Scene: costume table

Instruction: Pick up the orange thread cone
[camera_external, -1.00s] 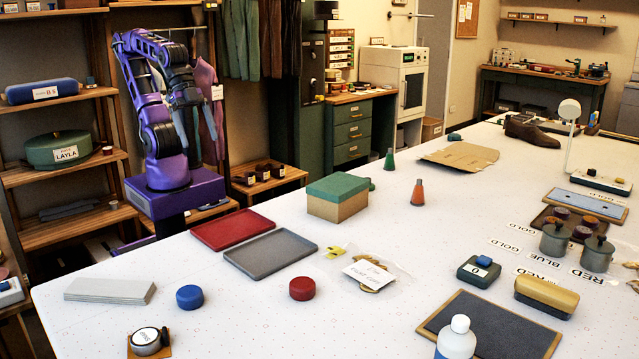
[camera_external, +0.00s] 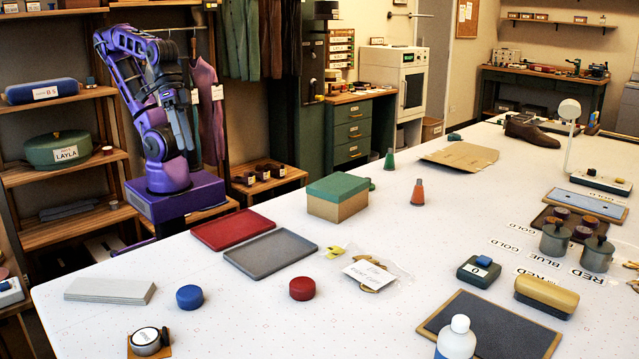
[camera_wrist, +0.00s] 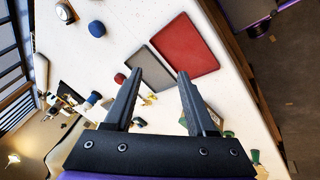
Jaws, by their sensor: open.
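The orange thread cone (camera_external: 418,193) stands upright on the white table, right of the green-lidded box, in the external view. A green thread cone (camera_external: 389,160) stands behind it, a little to the left. My gripper (camera_external: 187,146) hangs near the shelves at the left, beyond the table's edge and far from the orange cone. In the wrist view my gripper (camera_wrist: 160,73) shows two spread fingers with nothing held between them. I cannot make out the orange cone in the wrist view.
The green-lidded box (camera_external: 338,198) stands between my arm's side and the orange cone. A red tray (camera_external: 232,229) and a grey tray (camera_external: 270,252) lie nearer. Brown paper (camera_external: 460,157) lies beyond the cone. The table just right of the cone is clear.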

